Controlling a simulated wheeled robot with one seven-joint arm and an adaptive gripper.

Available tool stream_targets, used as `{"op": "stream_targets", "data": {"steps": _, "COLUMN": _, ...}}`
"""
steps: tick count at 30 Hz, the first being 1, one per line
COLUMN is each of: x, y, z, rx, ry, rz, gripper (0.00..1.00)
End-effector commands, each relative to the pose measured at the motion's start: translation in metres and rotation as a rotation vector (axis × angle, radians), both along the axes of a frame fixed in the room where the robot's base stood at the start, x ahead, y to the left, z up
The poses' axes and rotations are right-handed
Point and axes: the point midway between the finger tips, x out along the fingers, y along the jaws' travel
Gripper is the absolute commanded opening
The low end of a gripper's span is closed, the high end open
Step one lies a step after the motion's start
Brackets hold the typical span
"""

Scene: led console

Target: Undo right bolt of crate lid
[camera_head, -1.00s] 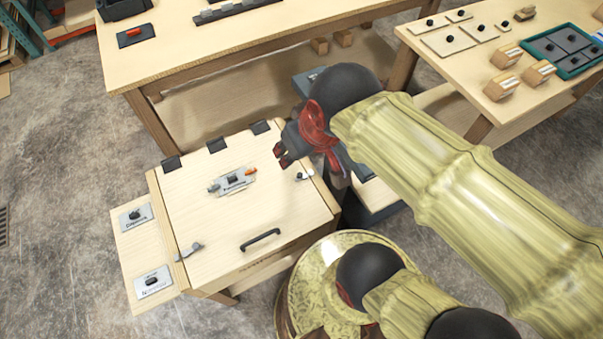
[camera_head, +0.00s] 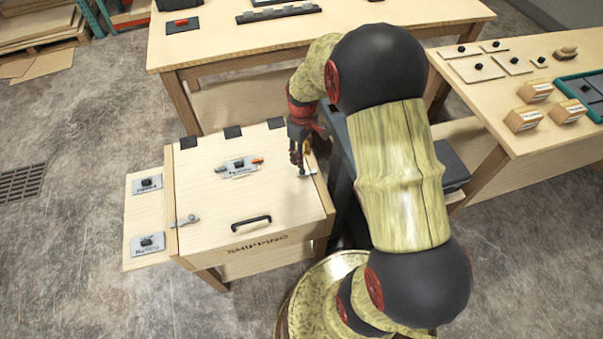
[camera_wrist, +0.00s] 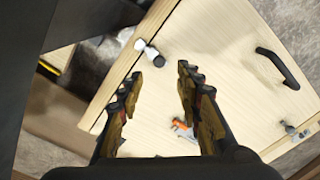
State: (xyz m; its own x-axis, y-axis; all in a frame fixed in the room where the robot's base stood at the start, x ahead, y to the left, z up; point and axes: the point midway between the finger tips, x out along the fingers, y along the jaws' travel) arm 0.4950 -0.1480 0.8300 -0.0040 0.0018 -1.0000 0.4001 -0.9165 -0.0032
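The crate lid (camera_head: 210,205) is pale wood with a black handle (camera_head: 251,223) near its front edge. The right bolt (camera_head: 307,173) is a small metal piece at the lid's right edge. In the wrist view the bolt (camera_wrist: 150,52) shows a white part and a dark part, just beyond the fingertips. My gripper (camera_head: 297,160) hangs over the lid's right side, close to the bolt. In the wrist view my gripper (camera_wrist: 157,85) is open, with nothing between its fingers. The left bolt (camera_head: 187,220) lies at the lid's left edge and also shows in the wrist view (camera_wrist: 292,130).
A plate with an orange-tipped lever (camera_head: 240,167) sits mid-lid. A side shelf (camera_head: 146,215) with two switch plates adjoins the crate's left. A workbench (camera_head: 230,45) stands behind, and another table (camera_head: 500,115) with blocks is at right. A dark cabinet (camera_head: 343,190) stands close to the crate's right side.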

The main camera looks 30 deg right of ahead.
Motion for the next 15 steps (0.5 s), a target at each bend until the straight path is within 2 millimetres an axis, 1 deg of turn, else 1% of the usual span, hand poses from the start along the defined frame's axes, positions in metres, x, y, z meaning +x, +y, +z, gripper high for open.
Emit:
{"op": "stream_targets", "data": {"steps": 3, "x": 0.0, "y": 0.0, "z": -0.001, "rx": -0.001, "ry": -0.004, "rz": 0.067, "gripper": 0.35}}
{"op": "stream_targets", "data": {"steps": 8, "x": 0.0, "y": 0.0, "z": -0.005, "rx": -0.001, "ry": -0.004, "rz": 0.097, "gripper": 0.35}}
{"op": "stream_targets", "data": {"steps": 11, "x": 0.0, "y": 0.0, "z": -0.014, "rx": -0.001, "ry": -0.004, "rz": 0.096, "gripper": 0.35}}
{"op": "stream_targets", "data": {"steps": 15, "x": -0.001, "y": 0.001, "z": -0.033, "rx": -0.001, "ry": -0.003, "rz": 0.095, "gripper": 0.35}}
